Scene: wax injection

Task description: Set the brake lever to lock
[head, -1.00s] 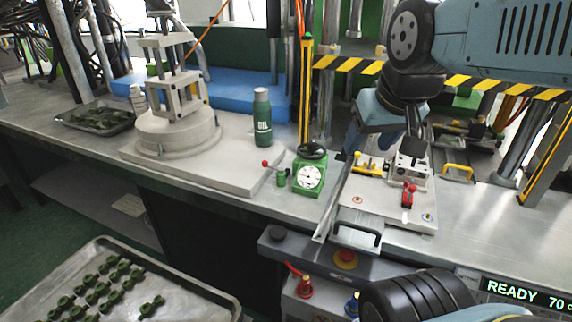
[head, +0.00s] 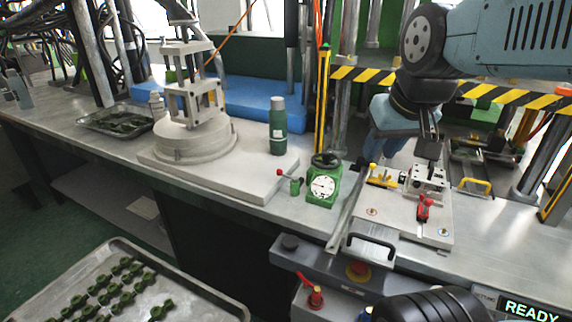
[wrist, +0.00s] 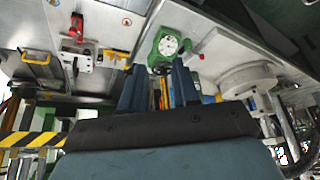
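I cannot tell for sure which lever is the brake lever. A red-handled clamp (head: 424,209) sits on the grey fixture plate, and a red-handled valve (head: 315,297) is on the low grey box. No lock marking is readable. My gripper (wrist: 157,75) is open, its two dark blue fingers apart with nothing between them. It is above the bench and away from all these levers; its fingertips are unclear in the head view.
A green bottle (head: 278,128) and a pale round-based stand (head: 190,130) are on the slab left of the gauge. A yellow-black striped bar (head: 365,75) crosses behind. A tray of green parts (head: 215,298) is at lower left. The bench front between slab and fixture is narrow.

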